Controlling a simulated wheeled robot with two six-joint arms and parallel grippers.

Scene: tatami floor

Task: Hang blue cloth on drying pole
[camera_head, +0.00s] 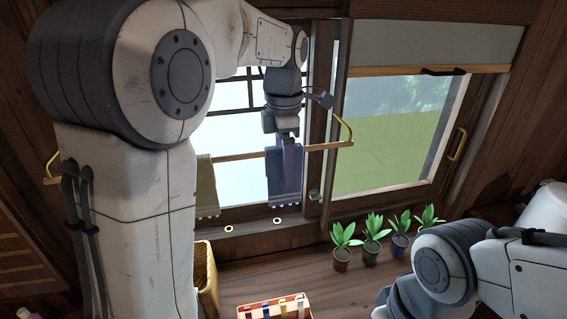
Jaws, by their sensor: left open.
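A blue cloth (285,174) hangs down at the wooden drying pole (325,148) in front of the window. Its lower edge hangs free. My left gripper (287,136) is directly above the cloth's top and is open. The gripper hides the top fold, so I cannot tell whether the jaws still touch the cloth. The pole hangs from yellow hooks, and my left arm hides much of its left part. My right arm shows at the lower right, with its gripper outside the picture.
An olive cloth (206,188) hangs on the pole to the left. Several potted plants (372,252) stand below the window. A red tray (247,313) with small coloured items and a yellow woven basket (207,281) are at the bottom.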

